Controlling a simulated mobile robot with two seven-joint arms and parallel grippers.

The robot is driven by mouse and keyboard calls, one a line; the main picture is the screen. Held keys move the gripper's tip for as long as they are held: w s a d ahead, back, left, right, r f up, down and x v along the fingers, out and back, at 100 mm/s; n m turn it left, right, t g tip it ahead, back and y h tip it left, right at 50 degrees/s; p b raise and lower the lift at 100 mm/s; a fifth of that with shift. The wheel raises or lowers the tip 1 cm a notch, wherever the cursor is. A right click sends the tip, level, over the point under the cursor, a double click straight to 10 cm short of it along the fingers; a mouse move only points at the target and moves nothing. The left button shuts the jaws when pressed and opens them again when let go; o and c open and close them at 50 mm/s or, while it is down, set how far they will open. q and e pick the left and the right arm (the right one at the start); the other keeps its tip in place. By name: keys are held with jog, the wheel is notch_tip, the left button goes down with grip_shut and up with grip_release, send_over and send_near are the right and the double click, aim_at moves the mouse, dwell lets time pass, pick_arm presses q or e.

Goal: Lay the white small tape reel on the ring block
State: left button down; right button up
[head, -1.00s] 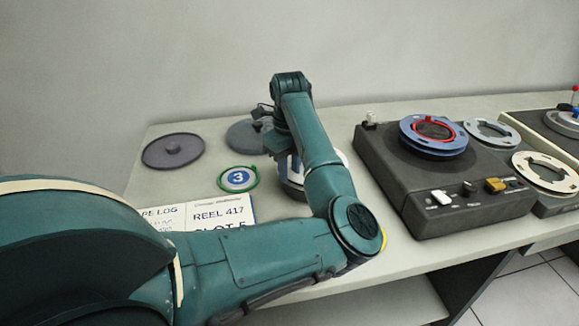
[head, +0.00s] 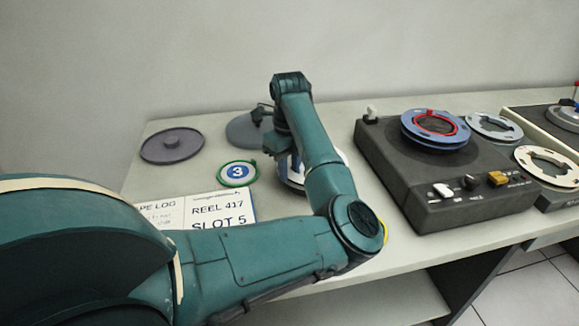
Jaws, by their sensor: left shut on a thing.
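My left gripper (head: 280,145) points down behind my own forearm, which hides much of it. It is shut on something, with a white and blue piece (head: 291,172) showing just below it. This may be the white small tape reel, but I cannot tell for sure. A pale curved rim (head: 342,156) shows to the right of the forearm; what it belongs to is hidden. I cannot clearly pick out the ring block; it may be behind my arm. My right gripper is not in view.
A dark grey disc with a knob (head: 172,146) lies at left, another grey disc (head: 243,130) behind the gripper. A round green-rimmed "3" tag (head: 238,173) and a log card (head: 238,208) lie nearby. A tape deck (head: 420,195) bears a blue reel (head: 412,125); white reels (head: 535,155) lie right.

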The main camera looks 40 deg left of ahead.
pick_arm(q)
jog(key=c, duration=1.1)
grip_release()
jog(key=shift+f, duration=0.1)
jog(key=c, duration=0.4)
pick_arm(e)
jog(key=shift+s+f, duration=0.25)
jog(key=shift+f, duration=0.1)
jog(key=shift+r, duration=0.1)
